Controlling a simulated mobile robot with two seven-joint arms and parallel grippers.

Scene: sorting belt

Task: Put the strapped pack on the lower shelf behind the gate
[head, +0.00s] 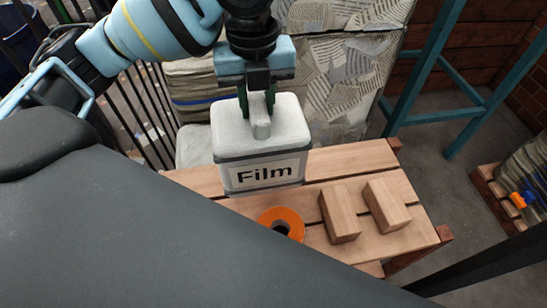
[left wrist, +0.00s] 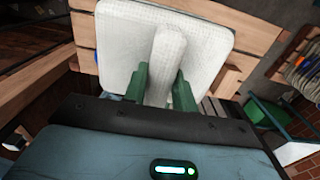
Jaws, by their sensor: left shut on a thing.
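In the left wrist view, the green fingers (left wrist: 160,88) stand on both sides of the pale grip of the pack (left wrist: 205,45). Dark bars (head: 152,112) stand at the left; I cannot tell if they are the gate. No lower shelf is clearly visible. My right gripper is out of view.
An orange ring (head: 292,216) and two wooden blocks (head: 340,213) (head: 386,206) lie on the slats in front and to the right of the pack. Patterned wrapped goods (head: 345,75) stand behind. A teal frame (head: 425,70) rises at the back right.

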